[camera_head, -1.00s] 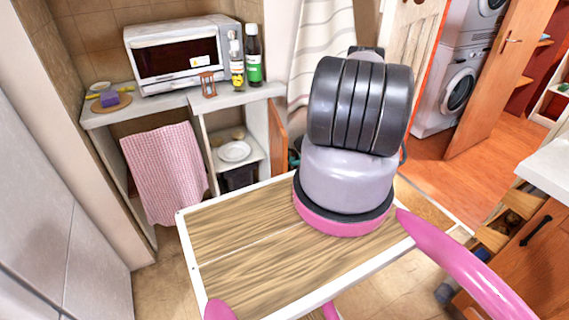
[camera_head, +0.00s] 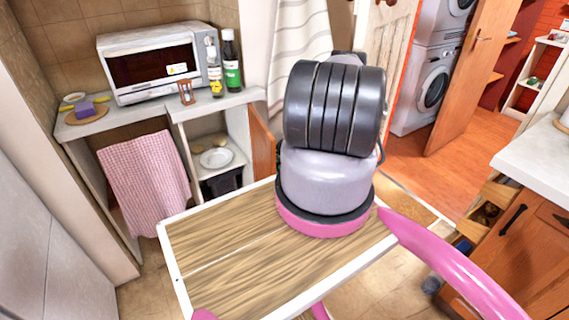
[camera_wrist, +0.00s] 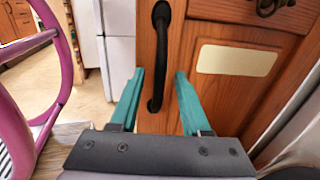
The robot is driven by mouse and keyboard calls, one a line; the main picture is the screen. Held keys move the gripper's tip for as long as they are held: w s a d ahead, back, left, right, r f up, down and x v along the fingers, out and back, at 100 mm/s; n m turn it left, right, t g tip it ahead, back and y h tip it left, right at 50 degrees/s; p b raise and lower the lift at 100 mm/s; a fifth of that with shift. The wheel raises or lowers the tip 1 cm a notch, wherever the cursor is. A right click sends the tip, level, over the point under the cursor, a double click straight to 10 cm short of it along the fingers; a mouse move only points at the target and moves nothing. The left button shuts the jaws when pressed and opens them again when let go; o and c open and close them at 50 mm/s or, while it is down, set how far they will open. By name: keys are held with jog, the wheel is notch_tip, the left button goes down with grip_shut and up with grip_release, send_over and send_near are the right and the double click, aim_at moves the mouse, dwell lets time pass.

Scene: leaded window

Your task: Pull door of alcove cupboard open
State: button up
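The alcove cupboard (camera_head: 170,106) stands under the microwave in the head view. Its orange wooden door (camera_head: 262,148) stands swung outward at the right of the shelf opening, seen nearly edge-on. In the wrist view, my gripper (camera_wrist: 159,72) is open, its teal fingers on either side of a black bar handle (camera_wrist: 157,60). The handle is upright on a wooden door face (camera_wrist: 215,70); finger contact with it cannot be told. In the head view my arm hides the gripper and the door's outer side.
The wood-topped, white-edged table (camera_head: 230,260) fills the near middle. A microwave (camera_head: 155,65) and bottles (camera_head: 231,62) stand on the cupboard. A pink towel (camera_head: 148,175) hangs at its left. Wooden cabinets (camera_head: 515,240) stand at right. Open floor (camera_head: 420,180) lies beyond the arm.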

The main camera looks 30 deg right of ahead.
jog(key=v, duration=1)
jog(key=shift+d, duration=0.35)
jog(key=shift+s, duration=0.1)
